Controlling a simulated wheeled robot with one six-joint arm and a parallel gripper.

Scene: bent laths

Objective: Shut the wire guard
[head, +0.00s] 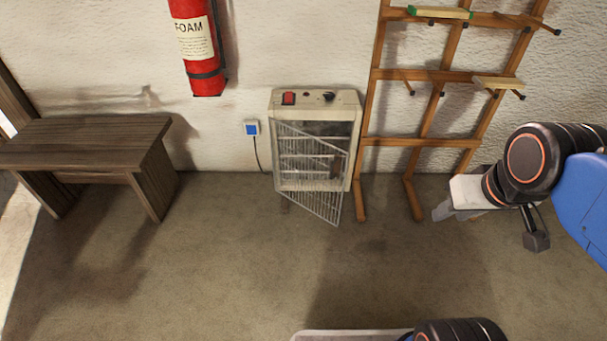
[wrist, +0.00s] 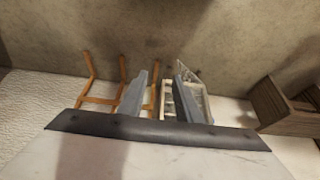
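The wire guard (head: 313,178) is a pale wire grille on the front of a cream heater (head: 356,105). It stands ajar, attached along its left side, with its free right edge swung out towards me and low over the floor. In the wrist view, which is upside down, the heater shows (wrist: 205,103) and the guard (wrist: 188,71) sticks out from it, partly behind a finger. My gripper (head: 443,213) is right of the heater, in front of the wooden rack, apart from the guard. Its two grey fingers (wrist: 160,92) are spread with nothing between them.
A wooden rack (head: 415,141) leans on the wall just right of the heater. A dark wooden bench (head: 85,140) stands at left. A red extinguisher (head: 205,70) hangs above, and a blue socket (head: 251,128) with a cord is beside the heater. The floor (head: 220,250) in front is clear.

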